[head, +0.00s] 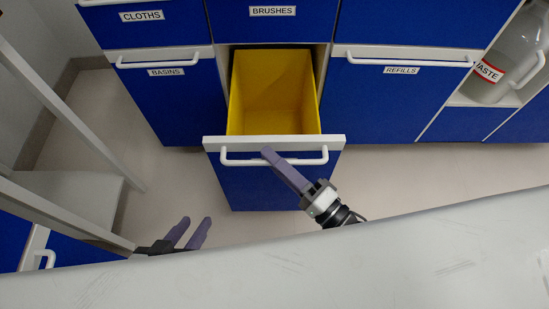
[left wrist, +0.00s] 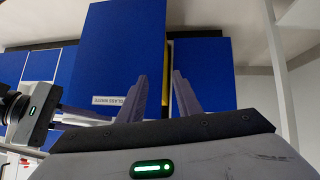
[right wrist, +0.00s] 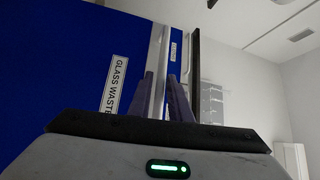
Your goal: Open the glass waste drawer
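The glass waste drawer (head: 236,144) is pulled well out, its yellow inside (head: 275,95) showing empty from above. Its blue front carries a GLASS WASTE label, seen in the right wrist view (right wrist: 115,85) and left wrist view (left wrist: 108,101). My right gripper (head: 268,152) is at the white bar handle (head: 240,162), near its middle. In the right wrist view its fingers lie on either side of the bar and appear closed on it. My left gripper (head: 197,222) is open and empty, low and left of the drawer, apart from it.
Closed blue drawers labelled BASINS (head: 165,100), CLOTHS (head: 140,30), BRUSHES (head: 270,22) and REFILLS (head: 390,100) surround the opening. A waste bottle (head: 490,80) stands in a niche at right. A light table edge (head: 300,270) crosses the front. A white frame (head: 60,90) stands at left.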

